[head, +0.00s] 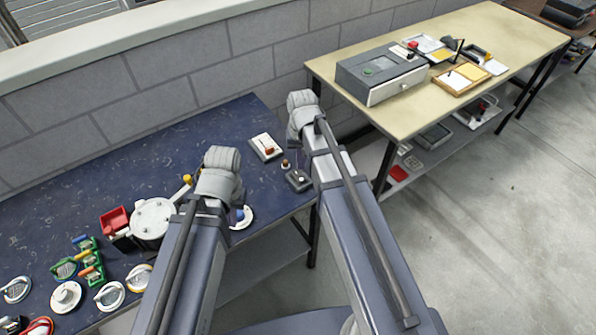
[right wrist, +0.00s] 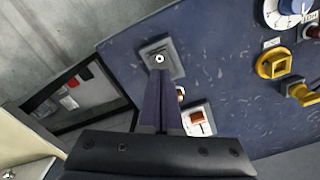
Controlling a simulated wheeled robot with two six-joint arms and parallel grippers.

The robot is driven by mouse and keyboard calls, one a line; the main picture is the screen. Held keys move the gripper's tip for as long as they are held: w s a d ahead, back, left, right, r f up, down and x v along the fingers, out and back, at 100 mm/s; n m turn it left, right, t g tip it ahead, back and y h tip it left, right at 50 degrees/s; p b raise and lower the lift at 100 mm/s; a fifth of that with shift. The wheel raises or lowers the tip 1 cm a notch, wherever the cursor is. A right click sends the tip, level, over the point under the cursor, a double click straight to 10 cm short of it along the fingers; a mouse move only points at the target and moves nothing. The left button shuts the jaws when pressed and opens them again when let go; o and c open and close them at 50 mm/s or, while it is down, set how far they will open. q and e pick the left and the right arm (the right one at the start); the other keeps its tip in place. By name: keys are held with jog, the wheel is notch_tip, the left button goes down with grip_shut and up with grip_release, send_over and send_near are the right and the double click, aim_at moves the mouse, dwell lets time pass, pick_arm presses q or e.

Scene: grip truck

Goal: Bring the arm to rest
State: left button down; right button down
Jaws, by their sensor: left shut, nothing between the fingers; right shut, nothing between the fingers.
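My left gripper (head: 219,172) is over the dark blue table (head: 120,175), bent downward; its fingertips are hidden behind its own wrist in the head view. My right gripper (head: 303,112) is raised near the table's right end. In the right wrist view the right gripper's fingers (right wrist: 160,80) are closed together with nothing between them. They point toward a grey square box with a round white knob (right wrist: 160,58); I cannot tell the height above it. Both arms reach forward from the bottom of the head view.
A white plate with a red switch (head: 266,146) lies near the right gripper. Several dials, green handled parts and a red box (head: 114,220) crowd the table's left. A beige table (head: 440,60) with a grey drawer box (head: 380,75) stands right. A block wall runs behind.

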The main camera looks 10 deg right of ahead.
jog(key=shift+r+p, duration=0.65)
jog(key=shift+r, duration=0.3)
jog(key=s+a+n+h, duration=0.1)
jog(key=s+a+n, duration=0.4)
jog(key=s+a, duration=0.5)
jog(key=s, duration=0.4)
jog(key=shift+s+a+n, duration=0.2)
jog(key=shift+a+n, duration=0.05)
jog(key=shift+n, duration=0.15)
